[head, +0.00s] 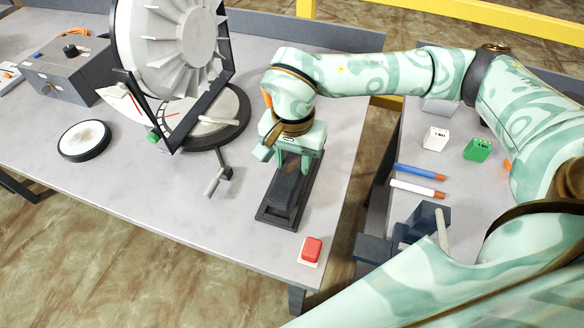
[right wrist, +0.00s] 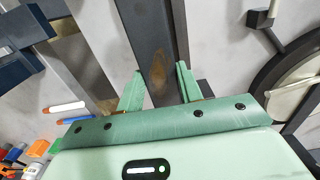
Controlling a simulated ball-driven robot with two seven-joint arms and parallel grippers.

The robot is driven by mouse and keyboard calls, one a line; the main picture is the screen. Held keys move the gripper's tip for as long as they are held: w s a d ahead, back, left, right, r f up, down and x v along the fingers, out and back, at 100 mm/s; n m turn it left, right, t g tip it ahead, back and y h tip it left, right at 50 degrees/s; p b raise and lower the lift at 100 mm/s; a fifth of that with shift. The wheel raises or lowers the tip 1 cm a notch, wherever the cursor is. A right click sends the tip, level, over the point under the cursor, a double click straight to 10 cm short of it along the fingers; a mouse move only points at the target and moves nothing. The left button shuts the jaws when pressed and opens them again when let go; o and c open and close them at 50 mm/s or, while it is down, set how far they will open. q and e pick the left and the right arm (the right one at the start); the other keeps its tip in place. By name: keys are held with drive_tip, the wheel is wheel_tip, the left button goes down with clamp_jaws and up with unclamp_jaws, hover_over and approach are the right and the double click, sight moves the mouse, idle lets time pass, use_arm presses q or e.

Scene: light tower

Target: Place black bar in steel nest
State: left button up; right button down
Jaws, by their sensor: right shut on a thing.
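The black bar (head: 287,192) is a long dark block, and my right gripper (head: 293,165) is shut on it from above, near its far end. In the right wrist view the bar (right wrist: 155,42) runs between the two green fingers (right wrist: 158,88). The steel nest (head: 266,217) is a dark, long, low frame on the grey table. The bar lies lengthwise over it, roughly in line with it. I cannot tell whether the bar rests in the nest or hangs just above it. My left gripper is not in view.
A red button (head: 312,249) sits near the table's front edge. A large finned wheel (head: 172,40) in a dark frame stands left of my gripper, with a crank handle (head: 214,184). A white disc (head: 84,140) lies further left. A side table holds markers (head: 418,189) and small boxes.

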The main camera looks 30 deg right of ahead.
sight(293, 161)
drive_tip(key=shift+w+f, duration=0.2)
drive_tip(key=shift+f, duration=0.1)
drive_tip(key=f, duration=0.1)
drive_tip(key=f+b, duration=0.1)
drive_tip(key=f, duration=0.1)
drive_tip(key=shift+w+d+f, duration=0.15)
drive_tip(key=shift+w+f, duration=0.05)
drive_tip(key=shift+f, duration=0.1)
drive_tip(key=shift+r, duration=0.1)
drive_tip(key=c, duration=0.9)
unclamp_jaws()
wheel_tip(293, 161, up, 12)
drive_tip(key=p, duration=0.2)
drive_tip(key=shift+p, duration=0.4)
